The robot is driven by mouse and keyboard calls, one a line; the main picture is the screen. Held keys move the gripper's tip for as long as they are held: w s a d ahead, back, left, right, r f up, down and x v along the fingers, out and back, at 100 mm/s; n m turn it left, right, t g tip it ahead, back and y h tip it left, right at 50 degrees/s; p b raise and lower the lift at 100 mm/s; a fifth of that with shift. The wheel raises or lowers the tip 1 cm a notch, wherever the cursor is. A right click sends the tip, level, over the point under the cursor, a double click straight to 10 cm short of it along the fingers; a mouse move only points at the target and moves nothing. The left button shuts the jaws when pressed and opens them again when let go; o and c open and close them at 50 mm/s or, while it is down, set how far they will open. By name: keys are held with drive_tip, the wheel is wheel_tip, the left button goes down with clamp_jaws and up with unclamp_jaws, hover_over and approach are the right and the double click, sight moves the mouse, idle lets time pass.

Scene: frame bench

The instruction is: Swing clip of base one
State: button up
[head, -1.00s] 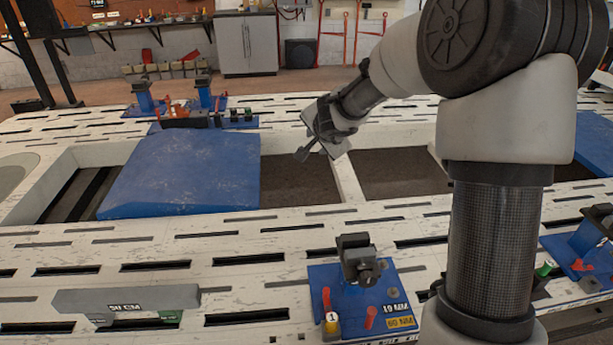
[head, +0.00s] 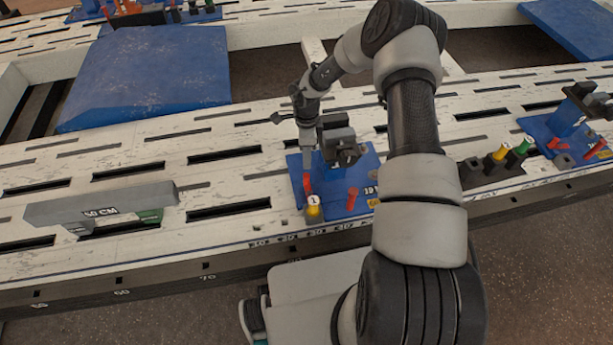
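Base one is a blue plate (head: 362,172) on the white slotted bench, with a yellow-topped peg marked 1 (head: 313,208) at its front left corner. A dark grey clip (head: 340,146) stands at the back of the plate. A red peg (head: 307,182) is on the plate's left side and a second red peg (head: 352,198) is farther right. My gripper (head: 307,160) points down over the left part of the plate, just left of the clip and above the left red peg. Whether it touches anything, and its finger gap, cannot be made out.
A grey bar marked 50 CM (head: 102,206) lies on the bench to the left. Another blue base (head: 560,130) with red parts stands at right, beside a dark block (head: 478,170) with yellow and green pegs. A blue panel (head: 150,75) lies behind, next to open gaps.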

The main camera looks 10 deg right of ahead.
sight(306, 175)
wheel_tip(306, 175, down, 11)
drive_tip(key=shift+r+b, duration=0.15)
drive_tip(key=shift+b, duration=1)
clamp_jaws()
